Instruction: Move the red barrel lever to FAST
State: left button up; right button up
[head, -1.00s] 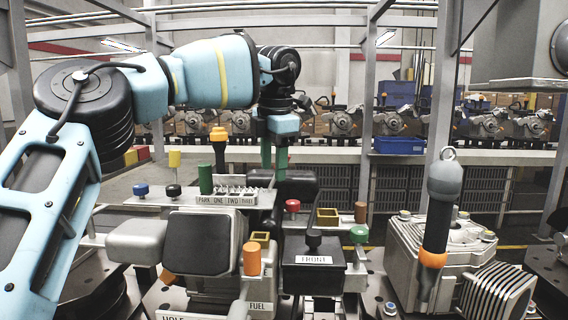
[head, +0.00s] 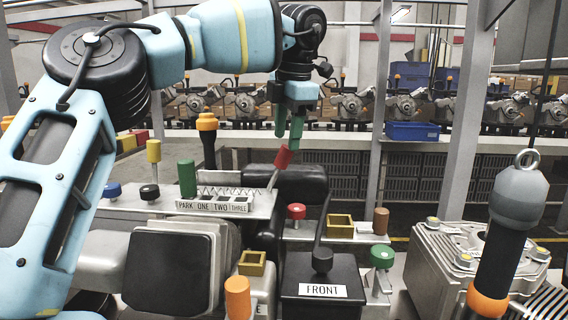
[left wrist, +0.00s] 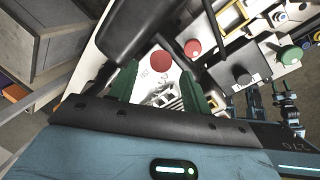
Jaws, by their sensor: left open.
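The red barrel lever (head: 284,157) is a red cylinder on a thin slanted rod, at the right end of the label plate reading PARK, ONE, TWO, THREE (head: 215,206). In the left wrist view, the round red barrel top (left wrist: 161,61) lies ahead of and between the open fingers (left wrist: 160,84), not clasped. My right gripper is not in view.
A red mushroom knob (head: 296,211), a yellow square-topped handle (head: 340,226), a brown knob (head: 380,220) and a green knob (head: 382,256) stand to the right. A black lever (head: 322,260) rises from the FRONT box. A dark padded block (head: 296,182) sits close behind the barrel.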

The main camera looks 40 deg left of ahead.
aim_at(283, 164)
pick_arm(q)
jog(key=shift+x, duration=3.9)
jog(key=shift+a, duration=0.1)
grip_shut()
